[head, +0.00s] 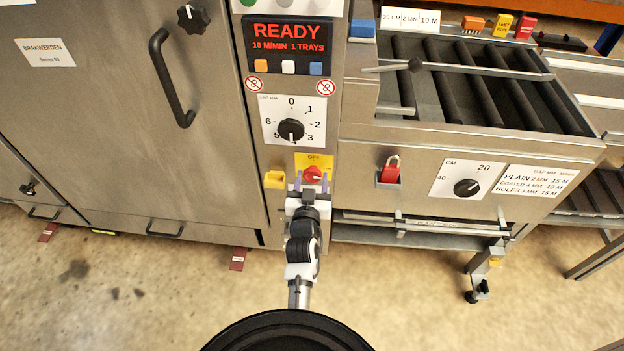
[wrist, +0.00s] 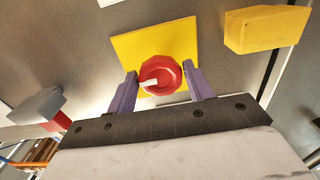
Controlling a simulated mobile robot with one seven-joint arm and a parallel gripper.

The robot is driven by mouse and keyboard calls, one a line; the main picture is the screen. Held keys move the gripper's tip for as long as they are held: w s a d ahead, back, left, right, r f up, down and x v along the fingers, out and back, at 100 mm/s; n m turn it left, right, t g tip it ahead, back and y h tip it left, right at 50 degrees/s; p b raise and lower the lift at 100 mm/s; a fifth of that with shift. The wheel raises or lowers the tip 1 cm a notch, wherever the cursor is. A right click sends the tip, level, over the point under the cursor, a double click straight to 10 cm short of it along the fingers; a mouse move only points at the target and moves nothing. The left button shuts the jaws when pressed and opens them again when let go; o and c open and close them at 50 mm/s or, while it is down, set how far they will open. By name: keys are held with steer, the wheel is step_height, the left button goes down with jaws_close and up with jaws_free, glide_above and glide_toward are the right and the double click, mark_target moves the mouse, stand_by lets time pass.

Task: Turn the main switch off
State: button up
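The main switch is a red rotary knob (head: 313,174) on a yellow plate (head: 315,160) marked OFF, low on the machine's control column. In the wrist view the red knob (wrist: 161,77) has a white pointer mark aimed toward the left of the picture, and the yellow plate (wrist: 178,40) lies behind it. My gripper (head: 312,184) is in front of the knob. In the wrist view my gripper (wrist: 160,88) has its two purple fingers apart, one on each side of the knob. Whether the fingers touch the knob I cannot tell.
A yellow block (head: 274,180) sits just left of the switch; it also shows in the wrist view (wrist: 265,28). Above are the gap dial (head: 291,130) and a display (head: 289,38) reading READY.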

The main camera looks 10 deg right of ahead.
steer(key=c, duration=0.6)
steer(key=shift+o, duration=0.2)
steer(key=n, duration=0.3)
steer(key=shift+n, duration=0.4)
steer(key=n, duration=0.3)
steer(key=shift+r+n, duration=0.1)
steer(key=shift+n, duration=0.3)
steer(key=n+p, duration=0.1)
steer(key=n, duration=0.4)
steer(key=shift+r, duration=0.1)
steer(key=n+p, duration=0.1)
steer(key=n, duration=0.4)
steer(key=shift+d, duration=0.15)
steer(key=shift+n, duration=0.3)
